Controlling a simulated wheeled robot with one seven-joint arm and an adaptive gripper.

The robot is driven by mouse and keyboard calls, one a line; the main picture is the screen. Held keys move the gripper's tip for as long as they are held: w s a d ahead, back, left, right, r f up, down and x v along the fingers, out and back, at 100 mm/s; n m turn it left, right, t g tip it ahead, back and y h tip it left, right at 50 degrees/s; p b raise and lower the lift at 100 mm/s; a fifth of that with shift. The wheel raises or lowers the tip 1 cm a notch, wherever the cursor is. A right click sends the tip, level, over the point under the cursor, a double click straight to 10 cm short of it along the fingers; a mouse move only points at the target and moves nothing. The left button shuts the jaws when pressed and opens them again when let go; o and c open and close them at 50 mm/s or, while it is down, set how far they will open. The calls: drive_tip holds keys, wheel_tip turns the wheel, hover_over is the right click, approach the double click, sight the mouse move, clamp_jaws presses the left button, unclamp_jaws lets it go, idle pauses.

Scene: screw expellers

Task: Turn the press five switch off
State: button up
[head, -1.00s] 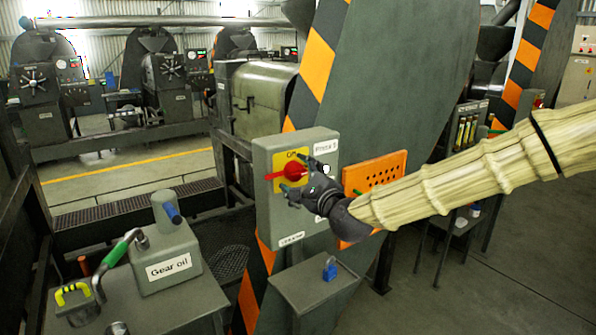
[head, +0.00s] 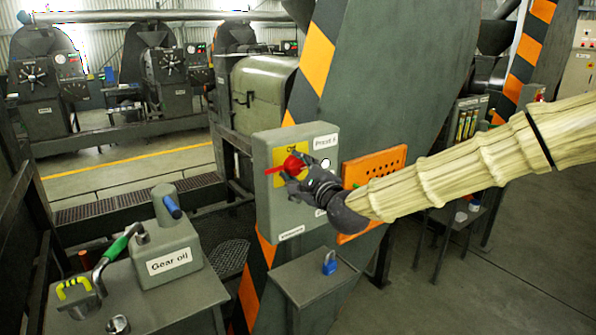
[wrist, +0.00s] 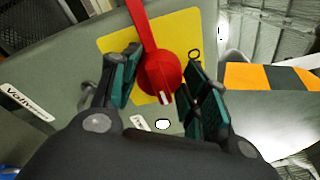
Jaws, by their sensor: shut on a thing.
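The press five switch is a red rotary knob (head: 291,164) with a long handle on a yellow plate (head: 281,182). It sits on the face of a grey control box (head: 268,206) with a "Press 5" label. In the head view the red handle points left and slightly down. My gripper (head: 297,172) is at the knob and covers part of it. Part of the plate's lettering is hidden in the head view.
A blue padlock (head: 329,264) stands on a grey stand below the box. A gear oil can (head: 166,247) and a green-handled tool (head: 120,246) are at the lower left. An orange perforated panel (head: 373,172) is right of the box, behind my arm. Open floor lies at the lower right.

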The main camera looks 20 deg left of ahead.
drive_tip(key=shift+f, duration=0.15)
drive_tip(key=n+b, duration=0.5)
drive_tip(key=n+y+b, duration=0.1)
drive_tip(key=n+b, duration=0.4)
drive_tip(key=f+n+y+b, duration=0.1)
drive_tip(key=n+b, duration=0.3)
drive_tip(key=b, duration=0.1)
drive_tip(key=shift+w+d+n, duration=0.1)
drive_tip(key=shift+n, duration=0.3)
drive_tip(key=shift+r+n+g+y+b, duration=0.1)
drive_tip(key=shift+n+g+y+b, duration=0.35)
drive_tip(key=shift+n+b, duration=1.3)
drive_tip(key=shift+w+n+p, duration=0.1)
drive_tip(key=shift+n+p, duration=0.3)
drive_tip(key=shift+n, duration=0.25)
drive_tip(key=o, duration=1)
drive_tip(key=shift+d+r, duration=0.1)
